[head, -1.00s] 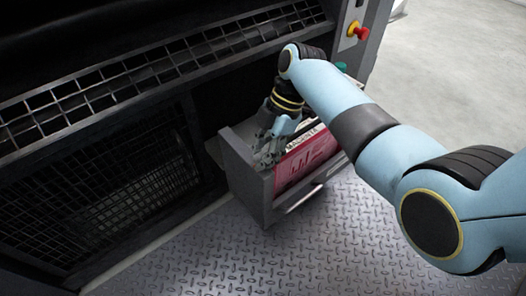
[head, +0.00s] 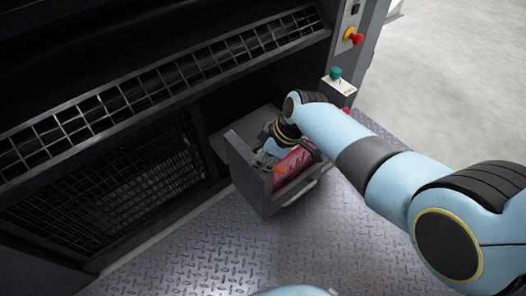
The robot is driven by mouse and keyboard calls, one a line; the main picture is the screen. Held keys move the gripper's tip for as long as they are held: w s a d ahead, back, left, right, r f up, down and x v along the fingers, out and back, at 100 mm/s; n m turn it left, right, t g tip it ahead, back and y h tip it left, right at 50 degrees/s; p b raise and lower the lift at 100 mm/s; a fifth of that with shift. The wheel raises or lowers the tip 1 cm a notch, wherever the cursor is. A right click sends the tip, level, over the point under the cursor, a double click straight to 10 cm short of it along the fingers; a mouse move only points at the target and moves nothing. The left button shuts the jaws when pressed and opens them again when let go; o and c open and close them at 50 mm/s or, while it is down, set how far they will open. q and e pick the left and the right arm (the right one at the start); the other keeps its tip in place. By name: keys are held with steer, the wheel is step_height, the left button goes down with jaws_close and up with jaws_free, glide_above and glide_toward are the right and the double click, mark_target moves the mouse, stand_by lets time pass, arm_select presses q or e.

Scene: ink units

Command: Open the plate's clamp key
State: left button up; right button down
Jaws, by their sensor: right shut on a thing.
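The red plate (head: 295,160) stands in a grey open-topped unit that is pulled out of the machine. My right gripper (head: 268,160) reaches down into this unit, at the plate's left end. It is shut on a small orange part, which I take to be the clamp key (head: 280,169); only a bit of it shows at the fingertips. My wrist and forearm hide the plate's upper right part. My left gripper is not in view.
The grey unit (head: 247,180) has raised walls and a front handle (head: 301,192) over the patterned metal floor (head: 230,250). Dark mesh guards (head: 140,90) stand at left. A green button (head: 335,73) and a red button (head: 354,38) are on the machine's right side.

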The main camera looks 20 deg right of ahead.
steer(key=m+p, duration=0.1)
steer(key=m+t+h+p, duration=0.1)
steer(key=m, duration=0.1)
steer(key=shift+w+r+m, duration=0.1)
steer(key=shift+r+m, duration=0.1)
steer(key=shift+m, duration=0.1)
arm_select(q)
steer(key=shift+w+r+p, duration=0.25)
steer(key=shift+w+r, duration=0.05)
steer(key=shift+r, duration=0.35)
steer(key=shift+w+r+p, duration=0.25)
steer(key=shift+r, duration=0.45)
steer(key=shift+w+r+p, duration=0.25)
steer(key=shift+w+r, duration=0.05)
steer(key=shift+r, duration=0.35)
arm_select(e)
steer(key=shift+d+f+m+t+h, duration=0.1)
steer(key=shift+m+t+h, duration=0.4)
steer(key=shift+m, duration=1.2)
steer(key=c, duration=1.2)
jaws_free()
steer(key=shift+f, duration=0.1)
steer(key=shift+c, duration=0.2)
steer(key=v, duration=1.2)
steer(key=shift+w, duration=0.15)
